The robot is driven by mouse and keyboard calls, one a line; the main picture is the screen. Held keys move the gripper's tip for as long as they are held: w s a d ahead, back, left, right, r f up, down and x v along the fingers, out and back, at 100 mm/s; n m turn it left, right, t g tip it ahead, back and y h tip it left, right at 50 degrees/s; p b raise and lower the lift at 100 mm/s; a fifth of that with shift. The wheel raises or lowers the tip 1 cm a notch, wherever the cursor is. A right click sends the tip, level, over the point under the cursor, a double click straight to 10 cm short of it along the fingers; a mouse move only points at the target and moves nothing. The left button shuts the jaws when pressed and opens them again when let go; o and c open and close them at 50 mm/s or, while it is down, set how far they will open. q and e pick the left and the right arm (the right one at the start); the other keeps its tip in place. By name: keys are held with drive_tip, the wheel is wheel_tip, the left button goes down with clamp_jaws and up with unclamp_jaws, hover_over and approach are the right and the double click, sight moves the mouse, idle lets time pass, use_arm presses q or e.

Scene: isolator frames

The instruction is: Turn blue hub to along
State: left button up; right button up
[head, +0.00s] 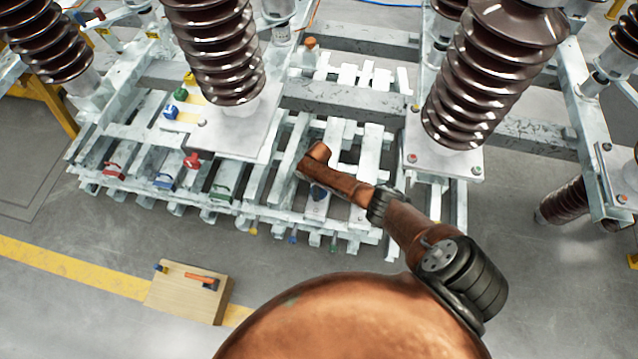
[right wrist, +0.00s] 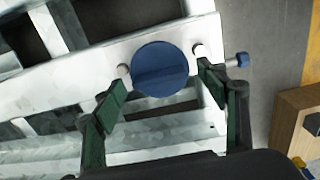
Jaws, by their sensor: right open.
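The blue hub (right wrist: 160,70) is a round disc on a pale metal bar in the right wrist view. A faint raised band crosses it, running roughly left to right, in line with two pale pins beside it. In the head view the gripper is hidden by my arm. My left gripper is out of view.
A wooden box (head: 185,292) sits on the floor in front. A blue-ended bolt (right wrist: 237,60) sticks out near the right finger.

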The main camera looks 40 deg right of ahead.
wheel_tip(320, 180, up, 12)
drive_tip(key=shift+f, duration=0.15)
idle(0.3)
idle(0.4)
